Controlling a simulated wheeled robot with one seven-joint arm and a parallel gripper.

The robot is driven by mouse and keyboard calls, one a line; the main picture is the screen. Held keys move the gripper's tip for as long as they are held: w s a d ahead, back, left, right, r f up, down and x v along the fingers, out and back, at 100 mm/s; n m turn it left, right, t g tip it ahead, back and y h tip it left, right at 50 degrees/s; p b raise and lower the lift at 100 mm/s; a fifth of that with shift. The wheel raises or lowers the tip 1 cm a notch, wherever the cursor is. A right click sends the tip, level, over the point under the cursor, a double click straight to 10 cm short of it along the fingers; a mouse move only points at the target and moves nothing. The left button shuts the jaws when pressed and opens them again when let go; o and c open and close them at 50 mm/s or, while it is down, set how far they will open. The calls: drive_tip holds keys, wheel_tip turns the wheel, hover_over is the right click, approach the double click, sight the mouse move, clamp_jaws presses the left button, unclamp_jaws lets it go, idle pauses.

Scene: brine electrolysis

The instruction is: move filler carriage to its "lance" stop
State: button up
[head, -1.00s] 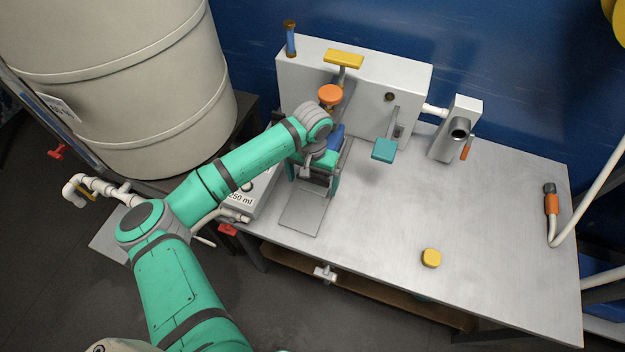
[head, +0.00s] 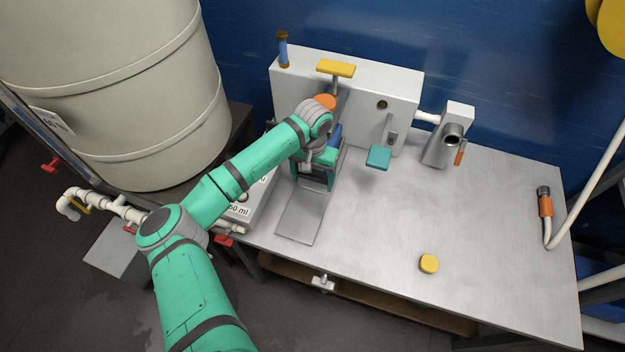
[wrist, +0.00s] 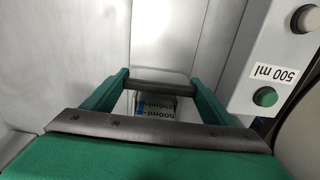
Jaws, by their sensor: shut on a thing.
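My gripper (head: 317,178) is low over the grey track plate (head: 302,220) on the bench, in front of the white panel. The label reads "500ml". In the head view my wrist and fingers hide most of the carriage. A blue piece (head: 335,134) shows just behind my gripper. No marking reading "lance" is legible in either view.
Behind stand the white panel (head: 360,97), a yellow T-handle (head: 336,68) and an orange knob (head: 325,101). A teal paddle (head: 378,157) is to the right. A button box (head: 240,211) is close on the left. The bench's right side is mostly clear around a yellow button (head: 429,264).

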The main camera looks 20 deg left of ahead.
drive_tip(key=o, duration=1.5)
drive_tip(key=shift+w, duration=0.25)
